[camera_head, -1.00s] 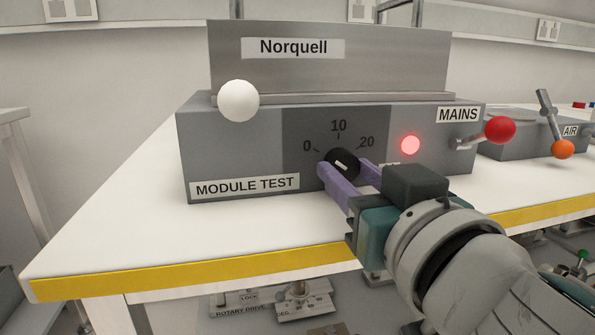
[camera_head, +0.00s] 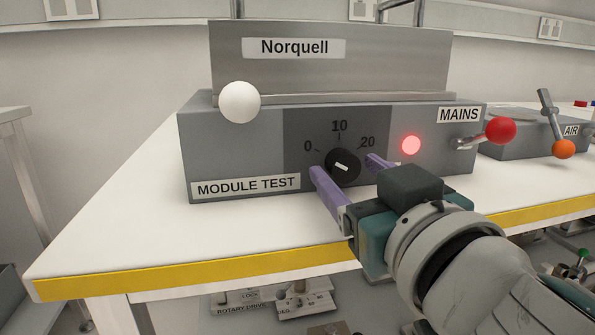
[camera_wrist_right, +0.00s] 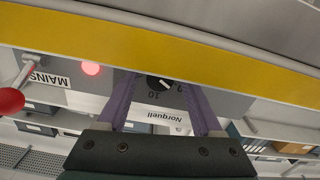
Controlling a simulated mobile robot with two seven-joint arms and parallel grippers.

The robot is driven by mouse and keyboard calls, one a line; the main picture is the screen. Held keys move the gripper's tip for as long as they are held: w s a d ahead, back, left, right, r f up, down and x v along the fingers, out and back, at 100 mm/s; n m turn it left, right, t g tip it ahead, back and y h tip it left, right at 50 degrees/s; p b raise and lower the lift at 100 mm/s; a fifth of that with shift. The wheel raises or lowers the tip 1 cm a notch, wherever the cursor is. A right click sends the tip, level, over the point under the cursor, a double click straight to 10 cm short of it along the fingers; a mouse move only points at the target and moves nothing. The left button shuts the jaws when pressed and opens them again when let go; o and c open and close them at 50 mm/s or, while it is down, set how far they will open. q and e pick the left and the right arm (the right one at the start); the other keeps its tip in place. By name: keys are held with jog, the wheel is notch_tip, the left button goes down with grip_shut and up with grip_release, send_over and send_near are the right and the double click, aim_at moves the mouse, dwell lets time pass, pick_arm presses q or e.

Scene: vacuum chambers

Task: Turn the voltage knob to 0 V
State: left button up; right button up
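The black round voltage knob (camera_head: 343,165) sits on the dark scale panel of the grey MODULE TEST unit (camera_head: 230,150), below the marks 0, 10 and 20. Its white line slants from upper left to lower right, in line with the 0 mark. My right gripper (camera_head: 344,166) is open, one purple finger on each side of the knob, with gaps to it. In the right wrist view the knob (camera_wrist_right: 160,82) shows upside down between the spread fingers (camera_wrist_right: 158,86). My left gripper is not in view.
A white ball (camera_head: 239,102) is at the unit's upper left. A lit red lamp (camera_head: 411,145) and the red-balled MAINS lever (camera_head: 500,130) are right of the knob. An orange-balled AIR lever (camera_head: 563,149) stands farther right. The white bench (camera_head: 150,235) is clear in front.

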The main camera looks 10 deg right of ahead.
jog(key=s, duration=1)
jog(key=shift+d+b, duration=0.2)
jog(key=shift+b, duration=0.1)
jog(key=shift+r, duration=0.1)
